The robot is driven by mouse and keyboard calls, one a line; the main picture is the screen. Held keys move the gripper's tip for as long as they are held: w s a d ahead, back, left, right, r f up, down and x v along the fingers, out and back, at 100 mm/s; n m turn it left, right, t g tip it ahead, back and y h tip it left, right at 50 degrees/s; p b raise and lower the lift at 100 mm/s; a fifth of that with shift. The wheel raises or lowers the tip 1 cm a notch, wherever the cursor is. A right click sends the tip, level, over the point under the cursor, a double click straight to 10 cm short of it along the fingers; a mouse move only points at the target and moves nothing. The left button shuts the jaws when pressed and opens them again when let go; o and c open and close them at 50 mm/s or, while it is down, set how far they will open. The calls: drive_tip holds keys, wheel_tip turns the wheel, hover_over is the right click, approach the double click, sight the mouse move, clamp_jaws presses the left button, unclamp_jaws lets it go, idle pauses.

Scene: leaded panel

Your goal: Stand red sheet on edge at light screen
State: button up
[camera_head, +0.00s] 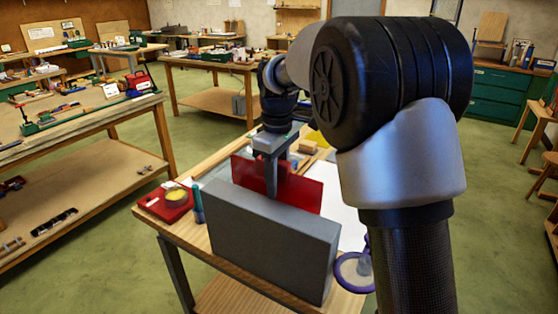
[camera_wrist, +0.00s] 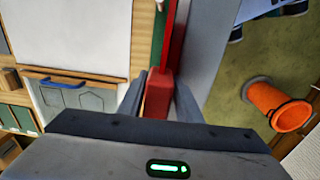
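The red sheet (camera_head: 306,191) stands upright on edge, just behind a tall grey slab (camera_head: 270,246) on the bench; the slab may be the light screen, but I see only its plain side. In the wrist view the red sheet (camera_wrist: 176,45) shows as a narrow strip beside the slab (camera_wrist: 202,45). My gripper (camera_head: 272,185) points down at the sheet from above. In the wrist view my gripper (camera_wrist: 160,97) has its fingers on both sides of a red block-like part of the sheet. The sheet's lower edge is hidden behind the slab.
A red box with a yellow disc (camera_head: 175,196) and a teal bottle (camera_head: 198,204) stand left of the slab. A purple-rimmed round item (camera_head: 354,272) is at its right end. A white panel (camera_wrist: 65,35) lies on the bench. An orange cylinder (camera_wrist: 290,116) is beyond the bench.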

wheel_tip(320, 180, up, 17)
drive_tip(key=p, duration=0.2)
drive_tip(key=shift+s+r, duration=0.2)
drive_tip(key=shift+s, duration=0.15)
drive_tip(key=shift+d, duration=0.1)
drive_tip(key=s+d+m+t, duration=0.1)
drive_tip(key=s+d+m, duration=0.2)
drive_tip(key=s, duration=0.4)
drive_tip(key=s+d+m+t, duration=0.2)
drive_tip(key=s+d+m, duration=0.15)
drive_tip(key=s, duration=0.35)
drive_tip(key=s+d+f+m+t, duration=0.1)
drive_tip(key=s+d+f+m, duration=0.1)
drive_tip(key=s+f, duration=0.2)
drive_tip(key=s+d+f+m+t, duration=0.1)
drive_tip(key=s+d+f+m, duration=0.1)
drive_tip(key=s+f, duration=0.3)
drive_tip(key=s, duration=0.3)
drive_tip(key=shift+s+f+m, duration=0.2)
drive_tip(key=shift+s+m, duration=0.1)
drive_tip(key=shift+m, duration=0.05)
